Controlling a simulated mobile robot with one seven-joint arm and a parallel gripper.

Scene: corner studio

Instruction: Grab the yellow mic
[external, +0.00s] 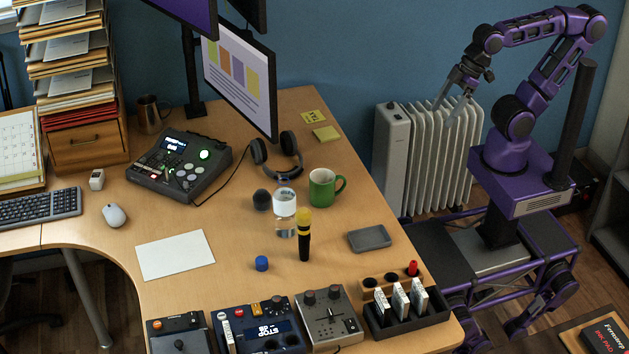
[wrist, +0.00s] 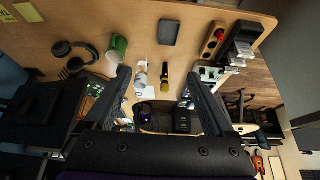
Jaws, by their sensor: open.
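The yellow mic (external: 304,235) has a yellow head and a black handle. It stands upright on the wooden desk (external: 330,130) in the external view, just right of a clear bottle (external: 285,212). In the wrist view the mic (wrist: 164,77) shows between my two fingers, beyond their tips. My gripper (external: 449,110) is open and empty, raised in the air off the desk's right side, in front of the white radiator. It also shows in the wrist view (wrist: 164,75), with its fingers spread wide. Nothing hides the mic.
A green mug (external: 322,188), headphones (external: 279,153), a grey tray (external: 369,239) and a blue cap (external: 261,263) surround the mic. A black holder (external: 405,315) and mixers (external: 330,318) line the front edge. A monitor (external: 240,80) hangs over the back. The radiator (external: 437,155) stands beside the desk.

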